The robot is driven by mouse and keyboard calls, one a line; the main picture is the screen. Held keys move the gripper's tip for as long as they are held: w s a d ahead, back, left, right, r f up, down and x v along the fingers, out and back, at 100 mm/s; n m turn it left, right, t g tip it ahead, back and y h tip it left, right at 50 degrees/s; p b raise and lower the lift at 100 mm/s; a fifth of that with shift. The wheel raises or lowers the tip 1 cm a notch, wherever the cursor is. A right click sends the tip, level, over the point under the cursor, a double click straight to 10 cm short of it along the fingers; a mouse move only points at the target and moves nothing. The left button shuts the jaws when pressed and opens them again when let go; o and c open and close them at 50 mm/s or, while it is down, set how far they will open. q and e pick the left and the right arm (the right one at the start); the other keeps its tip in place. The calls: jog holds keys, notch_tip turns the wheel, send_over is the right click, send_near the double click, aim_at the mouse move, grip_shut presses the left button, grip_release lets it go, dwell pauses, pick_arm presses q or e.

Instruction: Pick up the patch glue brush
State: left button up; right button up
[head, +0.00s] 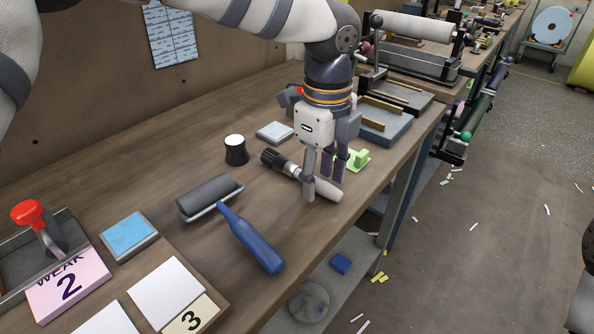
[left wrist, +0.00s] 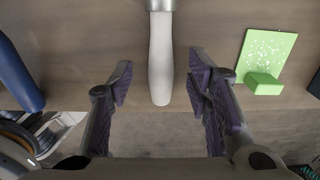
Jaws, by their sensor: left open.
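The patch glue brush lies on the wooden bench, with a dark bristle head, a metal collar and a pale handle (head: 327,189). My left gripper (head: 322,181) points down over the brush from above. Its two fingers are apart, one on each side of the handle in the head view. In the left wrist view the pale handle (left wrist: 160,65) lies between the open fingers (left wrist: 160,82), with visible gaps on both sides. The fingers hide part of the brush in the head view.
A roller with a blue handle (head: 250,238) lies in front of the brush. A black pot with a white top (head: 235,150) stands behind it. A green scraper-like piece (head: 357,158) lies close beyond the fingers, and it also shows in the left wrist view (left wrist: 265,60). The bench's edge is near.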

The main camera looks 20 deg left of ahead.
pick_arm(q)
jog(key=shift+f, duration=0.45)
grip_shut()
